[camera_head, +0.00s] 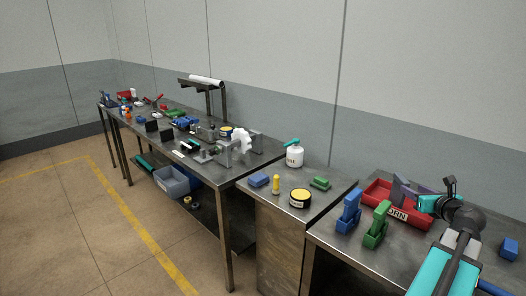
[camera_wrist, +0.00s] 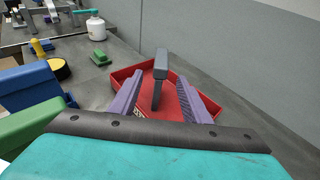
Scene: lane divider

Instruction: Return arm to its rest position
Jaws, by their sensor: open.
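My gripper (camera_head: 412,192) is over the red bin (camera_head: 374,192) on the nearest table. The wrist view shows its two purple fingers (camera_wrist: 160,78) spread apart. A grey upright divider (camera_wrist: 158,88) stands in the red bin (camera_wrist: 121,76), between the fingers, with a visible gap on each side. It also shows as a grey panel in the head view (camera_head: 398,191). The divider's lower end is partly hidden, so I cannot tell how it meets the bin floor. My arm comes in from the lower right of the head view.
A blue block-like holder (camera_head: 349,212) and a green one (camera_head: 376,226) stand close to the bin's left. A blue block (camera_head: 509,247) lies at the far right. A white jar (camera_head: 294,157) and yellow bottle (camera_head: 276,184) stand on the middle table. The wall runs behind.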

